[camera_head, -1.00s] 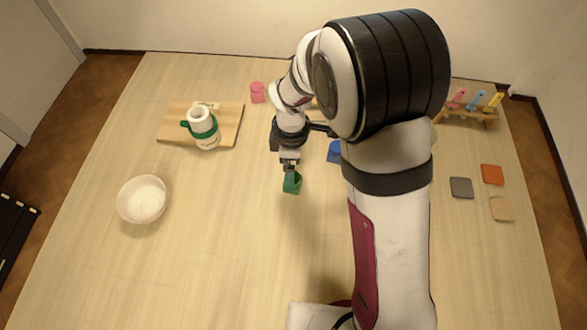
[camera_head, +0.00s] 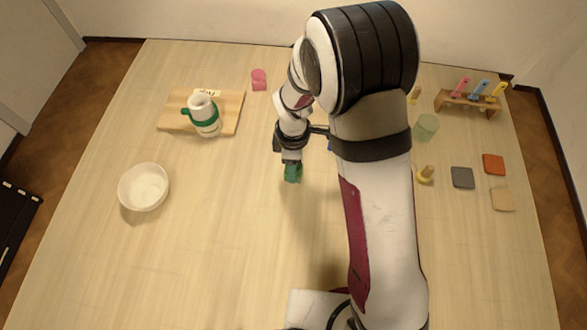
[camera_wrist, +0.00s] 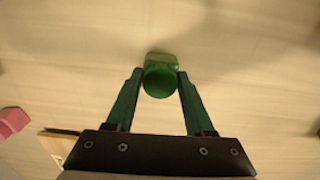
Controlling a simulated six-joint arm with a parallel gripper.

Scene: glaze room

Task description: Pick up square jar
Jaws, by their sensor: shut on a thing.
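The square jar (camera_head: 292,174) is green and sits between the fingertips of my gripper (camera_head: 292,165) near the middle of the table. In the wrist view the jar (camera_wrist: 160,78) shows a round, darker green face towards the camera and a squarish body behind it. Both fingers of my gripper (camera_wrist: 160,84) press on its sides, so it is shut on the jar. I cannot tell for sure whether the jar is clear of the table.
A white bowl (camera_head: 143,187) stands at left. A wooden board (camera_head: 230,112) bears a white mug with a green band (camera_head: 204,117). A pink block (camera_head: 258,79) is behind. A rack (camera_head: 472,103), pale green cup (camera_head: 426,126) and tiles (camera_head: 462,178) lie right. The front left is clear.

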